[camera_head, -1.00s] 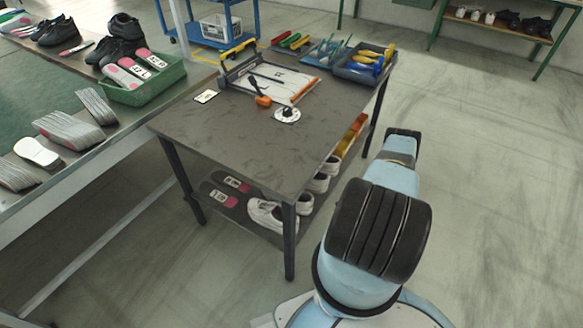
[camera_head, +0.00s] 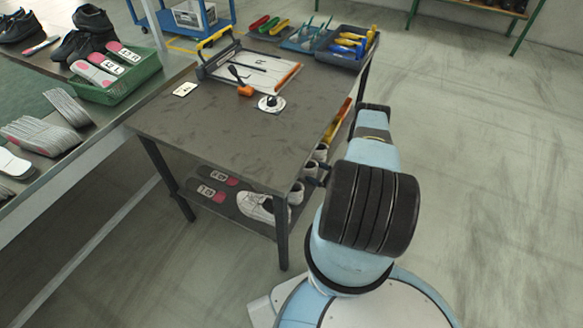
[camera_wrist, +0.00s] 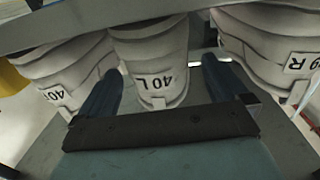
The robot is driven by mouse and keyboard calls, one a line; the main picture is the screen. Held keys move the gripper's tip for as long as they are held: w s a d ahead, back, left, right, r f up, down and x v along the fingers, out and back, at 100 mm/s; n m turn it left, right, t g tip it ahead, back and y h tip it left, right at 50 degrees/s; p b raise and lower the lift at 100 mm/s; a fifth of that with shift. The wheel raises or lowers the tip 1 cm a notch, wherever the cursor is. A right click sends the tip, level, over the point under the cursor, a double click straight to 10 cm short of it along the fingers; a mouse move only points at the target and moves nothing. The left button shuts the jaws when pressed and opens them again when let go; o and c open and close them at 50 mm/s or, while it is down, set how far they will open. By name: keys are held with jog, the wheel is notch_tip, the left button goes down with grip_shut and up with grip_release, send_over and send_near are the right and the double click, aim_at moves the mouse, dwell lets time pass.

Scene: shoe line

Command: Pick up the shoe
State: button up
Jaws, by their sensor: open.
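In the wrist view, a white shoe labelled 40 L (camera_wrist: 150,50) stands heel towards me between the two dark fingers of my gripper (camera_wrist: 162,72). The gripper is open, with one finger on each side of the heel; I cannot tell whether either touches it. A white shoe labelled 40 (camera_wrist: 62,70) is on the left and another white shoe with an R label (camera_wrist: 268,45) is on the right. In the head view, white shoes (camera_head: 296,193) line the lower shelf's right side, and my arm hides most of the gripper there.
The grey tabletop (camera_head: 225,125) is above the shelf, and its edge crosses the top of the wrist view. A table leg (camera_head: 282,235) stands close to my arm. Floor on the right is clear.

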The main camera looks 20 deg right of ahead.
aim_at(307, 168)
jog(key=x, duration=0.4)
jog(key=shift+w+a, duration=0.15)
jog(key=shift+w, duration=0.25)
jog(key=shift+c, duration=0.2)
jog(key=c, duration=0.9)
